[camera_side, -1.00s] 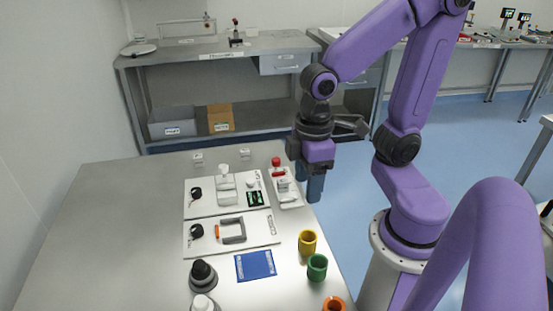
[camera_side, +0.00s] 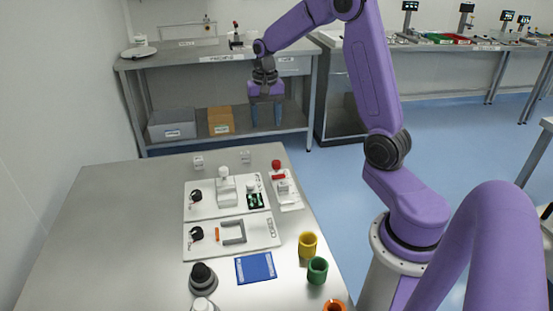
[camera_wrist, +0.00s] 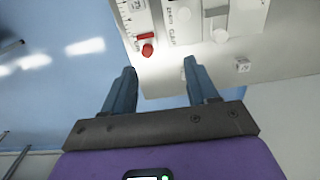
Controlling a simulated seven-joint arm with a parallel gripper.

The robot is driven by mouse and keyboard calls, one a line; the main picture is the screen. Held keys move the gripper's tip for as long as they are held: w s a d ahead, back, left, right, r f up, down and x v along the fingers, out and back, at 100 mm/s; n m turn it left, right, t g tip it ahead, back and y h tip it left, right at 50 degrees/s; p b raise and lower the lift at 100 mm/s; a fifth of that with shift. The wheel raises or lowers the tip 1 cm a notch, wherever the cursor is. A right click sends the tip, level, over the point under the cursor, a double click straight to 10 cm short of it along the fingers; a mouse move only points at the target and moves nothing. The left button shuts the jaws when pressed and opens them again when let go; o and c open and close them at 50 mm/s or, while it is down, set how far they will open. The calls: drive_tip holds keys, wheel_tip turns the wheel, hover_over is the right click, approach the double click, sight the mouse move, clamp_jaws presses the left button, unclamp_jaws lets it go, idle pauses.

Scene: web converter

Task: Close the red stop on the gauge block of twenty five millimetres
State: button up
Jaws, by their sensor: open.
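The red stop is a red knob (camera_side: 277,163) with a red bar below it, at the top end of a narrow white plate (camera_side: 292,206) on the table's right side. In the wrist view the red knob (camera_wrist: 147,50) and its red bar show beyond my fingertips, a little left of the gap. A small pale block sits on the plate below the red bar; I cannot read its size. My gripper (camera_side: 266,118) is open and empty, raised beyond the table's far edge. Its two blue fingers (camera_wrist: 162,72) are apart and touch nothing.
Two white fixture boards (camera_side: 262,233) with black knobs lie left of the narrow plate. Two small white cubes (camera_side: 198,162) stand near the far edge. A yellow cup (camera_side: 307,245), a green cup (camera_side: 317,269) and a blue card (camera_side: 256,267) are nearer. The table's left side is clear.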

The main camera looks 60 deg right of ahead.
sight(276, 162)
drive_tip(key=d+f+m, duration=0.1)
drive_tip(key=d+m, duration=0.2)
drive_tip(key=d, duration=0.3)
drive_tip(key=f, duration=1.7)
drive_tip(key=shift+w+d+f, duration=0.2)
drive_tip(key=shift+w+f, duration=0.05)
drive_tip(key=c, duration=0.8)
